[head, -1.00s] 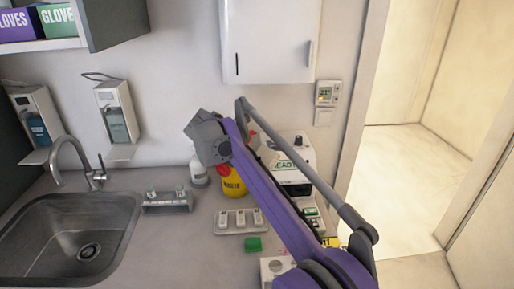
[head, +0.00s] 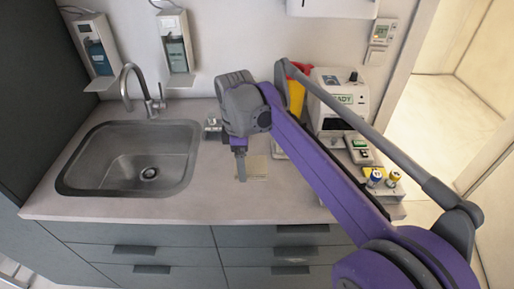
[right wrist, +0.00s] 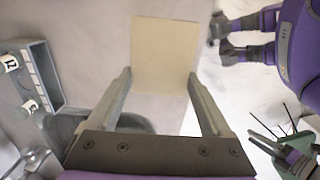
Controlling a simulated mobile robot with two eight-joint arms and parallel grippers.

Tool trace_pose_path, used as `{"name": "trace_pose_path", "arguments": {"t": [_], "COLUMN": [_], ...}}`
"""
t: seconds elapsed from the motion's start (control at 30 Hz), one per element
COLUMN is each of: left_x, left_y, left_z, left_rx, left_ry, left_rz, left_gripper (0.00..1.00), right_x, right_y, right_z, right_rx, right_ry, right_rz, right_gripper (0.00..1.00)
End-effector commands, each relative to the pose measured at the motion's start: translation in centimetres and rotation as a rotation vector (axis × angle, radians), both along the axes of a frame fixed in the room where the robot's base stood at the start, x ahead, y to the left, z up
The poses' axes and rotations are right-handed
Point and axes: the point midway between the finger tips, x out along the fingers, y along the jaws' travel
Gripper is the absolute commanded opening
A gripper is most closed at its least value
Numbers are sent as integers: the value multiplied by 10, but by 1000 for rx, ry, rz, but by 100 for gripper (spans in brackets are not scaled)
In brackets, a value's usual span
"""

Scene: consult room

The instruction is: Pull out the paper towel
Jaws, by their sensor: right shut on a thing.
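A beige square paper towel (right wrist: 165,52) stands out between the tips of my right gripper (right wrist: 160,75) in the right wrist view. The jaws are shut on it. In the head view my right gripper (head: 241,165) points down above the counter, right of the sink, and the paper towel (head: 256,168) shows as a pale patch beside its fingers, partly hidden by them. The lower edge of a white wall cabinet (head: 332,9) shows at the top; its front is cut off.
The sink (head: 130,160) with its tap is left of the gripper. A white device (head: 335,95), a yellow-and-red container (head: 297,92) and small batteries (head: 375,177) stand to the right. Dispensers (head: 175,45) hang on the wall. The counter's front edge is near.

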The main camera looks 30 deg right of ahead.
Motion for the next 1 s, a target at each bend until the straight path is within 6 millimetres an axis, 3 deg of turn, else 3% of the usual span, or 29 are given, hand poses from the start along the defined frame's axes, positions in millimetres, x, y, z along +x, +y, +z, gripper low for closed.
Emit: {"name": "trace_pose_path", "arguments": {"t": [0.13,0.37,1.0], "left_x": [0,-1,-11], "left_y": [0,0,0], "left_z": [1,-5,-56], "left_rx": [0,0,0], "left_ry": [0,2,22], "left_rz": [0,0,0], "left_gripper": [50,50,50], "right_x": [-3,-4,-4], "right_y": [13,16,16], "right_z": [1,-6,-75], "right_rx": [21,26,24], "right_ry": [-14,-17,-16], "right_rz": [-3,-4,-3], "right_gripper": [48,48,48]}}
